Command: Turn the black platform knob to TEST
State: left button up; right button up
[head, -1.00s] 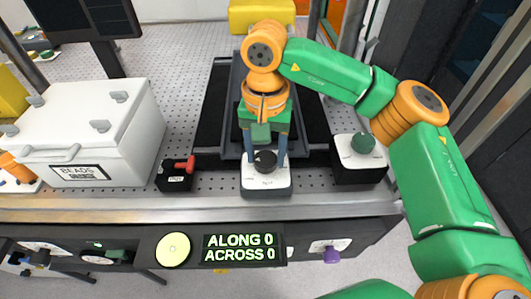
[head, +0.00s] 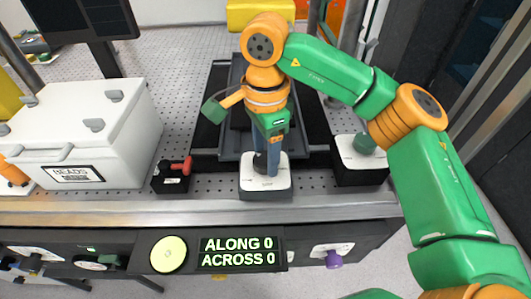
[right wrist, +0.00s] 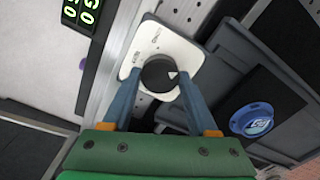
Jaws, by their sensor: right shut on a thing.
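The black knob (right wrist: 158,75) sits on a box with a white top plate (head: 254,184) at the table's front edge. In the right wrist view a white triangle on the knob points to the right of the picture. The plate's small print is too small to read. My right gripper (right wrist: 160,96) reaches down over the plate, its two blue fingers on either side of the knob, shut on it. In the head view a finger of the right gripper (head: 267,160) hides much of the knob. My left gripper is not in view.
A box with a green knob (head: 364,144) stands to the right. A small black box with a red handle (head: 180,165) and a white BEADS chest (head: 78,130) stand to the left. A front display (head: 238,252) reads ALONG 0, ACROSS 0. A grey tray (head: 231,95) lies behind.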

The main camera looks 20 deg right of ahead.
jog(key=m, duration=0.5)
jog(key=shift+m+b, duration=0.3)
jog(key=shift+b, duration=0.1)
jog(key=m, duration=0.5)
jog(key=shift+b, duration=0.4)
jog(key=m+b, duration=0.1)
jog(key=m, duration=0.4)
jog(key=shift+m, duration=0.4)
jog(key=m+b, duration=0.1)
jog(key=m, duration=0.4)
jog(key=shift+a+m, duration=0.1)
jog(key=shift+m, duration=0.2)
jog(key=m+b, duration=0.1)
jog(key=m, duration=0.4)
jog(key=m+b, duration=0.1)
jog(key=m, duration=0.4)
jog(key=shift+m, duration=0.4)
jog(key=m+b, duration=0.2)
jog(key=m, duration=0.3)
jog(key=m+b, duration=0.1)
jog(key=m, duration=0.4)
jog(key=shift+m, duration=0.5)
